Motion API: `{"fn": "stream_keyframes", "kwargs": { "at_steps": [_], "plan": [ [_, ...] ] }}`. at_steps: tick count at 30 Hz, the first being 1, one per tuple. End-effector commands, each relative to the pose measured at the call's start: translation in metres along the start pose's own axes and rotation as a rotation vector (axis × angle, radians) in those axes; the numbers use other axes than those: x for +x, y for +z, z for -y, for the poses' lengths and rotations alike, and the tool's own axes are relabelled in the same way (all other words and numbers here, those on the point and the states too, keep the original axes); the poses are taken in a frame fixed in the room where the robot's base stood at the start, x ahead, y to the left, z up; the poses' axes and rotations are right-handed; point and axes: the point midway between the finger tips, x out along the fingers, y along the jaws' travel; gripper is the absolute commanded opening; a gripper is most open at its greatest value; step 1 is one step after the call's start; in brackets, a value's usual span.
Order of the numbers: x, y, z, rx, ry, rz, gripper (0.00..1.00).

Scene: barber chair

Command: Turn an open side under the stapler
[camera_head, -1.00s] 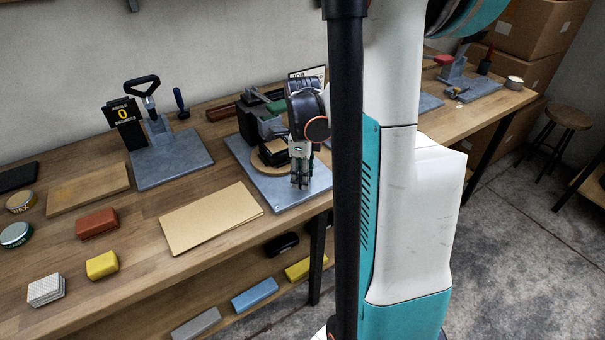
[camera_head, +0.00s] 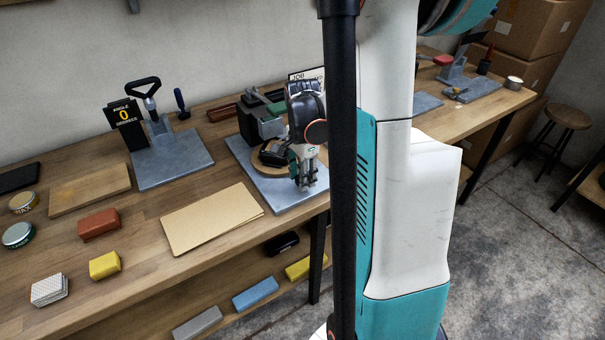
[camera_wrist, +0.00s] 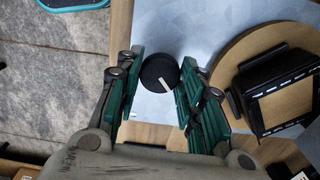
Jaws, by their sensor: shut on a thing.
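My gripper (camera_head: 305,183) points down at the front of a grey-blue base plate (camera_head: 262,184). In the wrist view its green-padded fingers (camera_wrist: 159,90) are shut on a round black knob (camera_wrist: 158,72) with a white line. Beside the knob, a round wooden turntable (camera_wrist: 238,62) carries a black open frame (camera_wrist: 258,118), set at a slant. In the head view the frame (camera_head: 273,153) and turntable (camera_head: 257,168) are partly behind my gripper. The stapler seems to be the dark upright device with a green lever (camera_head: 276,108) behind them; its lower part is partly hidden.
An angle sign (camera_head: 124,115) reading 0 stands by another tool on a plate (camera_head: 172,160) to the left. A tan folder (camera_head: 212,218), red block (camera_head: 98,224) and yellow block (camera_head: 104,265) lie on the bench. My black column hides part of the bench.

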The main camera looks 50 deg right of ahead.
Motion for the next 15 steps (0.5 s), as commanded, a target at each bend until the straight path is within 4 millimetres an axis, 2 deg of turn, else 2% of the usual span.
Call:
{"fn": "stream_keyframes", "kwargs": {
  "at_steps": [15],
  "plan": [
    [-0.0002, -0.0001, 0.0002, -0.488, 0.0, 0.0, 0.11]
  ]
}}
